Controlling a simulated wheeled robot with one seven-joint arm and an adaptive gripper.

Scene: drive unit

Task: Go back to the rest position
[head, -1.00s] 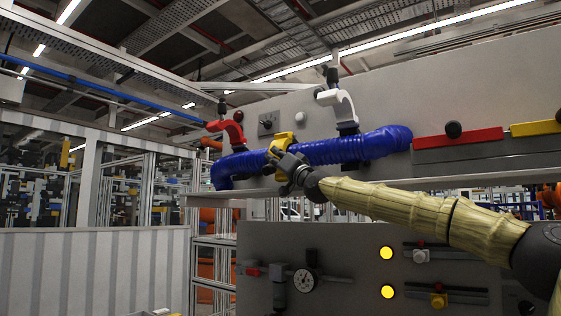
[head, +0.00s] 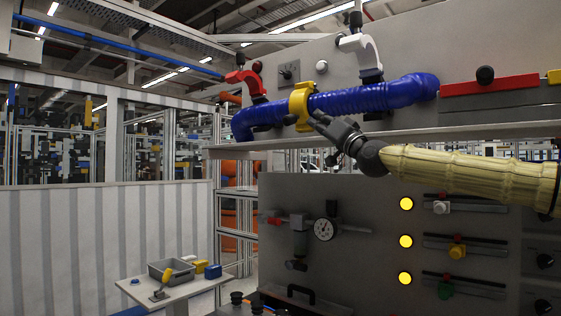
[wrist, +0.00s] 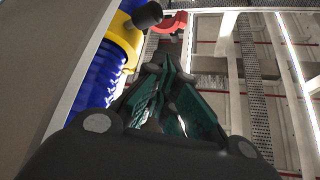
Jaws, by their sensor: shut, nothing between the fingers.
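My gripper (head: 318,118) is at the middle of the head view, just below and in front of the blue corrugated hose (head: 350,100). It is shut with nothing between its fingers. The yellow clamp ring (head: 301,106) sits around the hose, close to my fingertips. In the wrist view my dark green fingers (wrist: 168,72) point up past the hose (wrist: 101,82) and the yellow ring (wrist: 122,42), which lie to their left. I cannot tell whether the fingertips touch the ring.
A red clamp (head: 245,80) and a white clamp (head: 362,50) stand above the hose on the grey panel. A shelf ledge (head: 400,134) runs below. Yellow lamps (head: 405,241) and slider controls are on the lower panel. A small table (head: 185,289) with a grey bin (head: 170,270) stands lower left.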

